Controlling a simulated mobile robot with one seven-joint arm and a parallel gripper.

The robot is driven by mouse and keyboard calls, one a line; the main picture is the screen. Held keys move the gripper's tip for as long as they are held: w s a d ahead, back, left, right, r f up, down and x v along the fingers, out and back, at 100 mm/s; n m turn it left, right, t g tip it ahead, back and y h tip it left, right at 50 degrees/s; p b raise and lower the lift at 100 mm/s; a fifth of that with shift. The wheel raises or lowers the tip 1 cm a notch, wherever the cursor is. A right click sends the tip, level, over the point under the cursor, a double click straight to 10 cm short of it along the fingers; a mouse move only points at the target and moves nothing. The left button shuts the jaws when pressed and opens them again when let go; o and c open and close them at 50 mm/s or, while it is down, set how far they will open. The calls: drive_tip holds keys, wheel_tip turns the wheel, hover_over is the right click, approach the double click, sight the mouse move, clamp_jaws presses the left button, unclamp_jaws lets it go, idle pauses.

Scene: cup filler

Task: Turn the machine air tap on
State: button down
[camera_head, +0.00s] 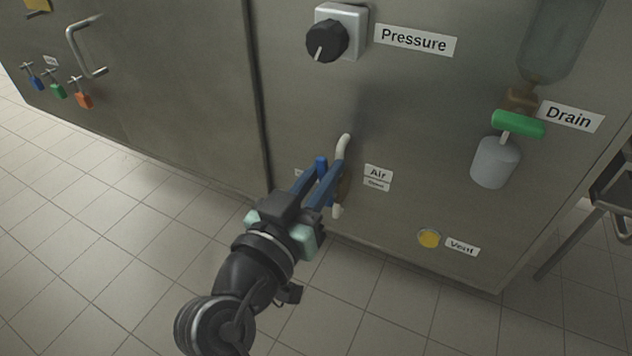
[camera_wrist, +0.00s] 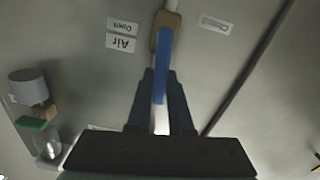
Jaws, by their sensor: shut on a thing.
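The air tap has a blue handle (camera_head: 321,166) and a brass body on a pale vertical pipe (camera_head: 343,149), low on the machine panel beside the "Air" label. My gripper (camera_head: 325,174) is shut on the blue handle. In the wrist view the blue handle (camera_wrist: 161,70) runs between the two fingers (camera_wrist: 161,98), roughly in line with the pipe, with the brass body (camera_wrist: 167,20) beyond it. The "Open" label (camera_wrist: 122,26) is on one side of the tap and the "Closed" label (camera_wrist: 215,25) on the other. The fingers partly hide the tap in the head view.
A black pressure knob (camera_head: 326,41) is above the tap. A green drain handle (camera_head: 518,124) with a grey cup (camera_head: 496,162) below it and a yellow vent button (camera_head: 429,238) are to the right. Padlocks (camera_head: 58,91) hang at the left. The tiled floor in front looks clear.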

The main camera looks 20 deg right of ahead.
drive_tip(key=shift+s+d+m+b, duration=0.3)
drive_tip(key=shift+m+b, duration=0.35)
drive_tip(key=shift+m, duration=0.25)
drive_tip(key=c, duration=0.8)
unclamp_jaws()
drive_tip(key=shift+s+a, duration=0.1)
drive_tip(key=p+v, duration=0.3)
drive_tip(key=v, duration=0.9)
drive_tip(key=shift+s+a, duration=0.3)
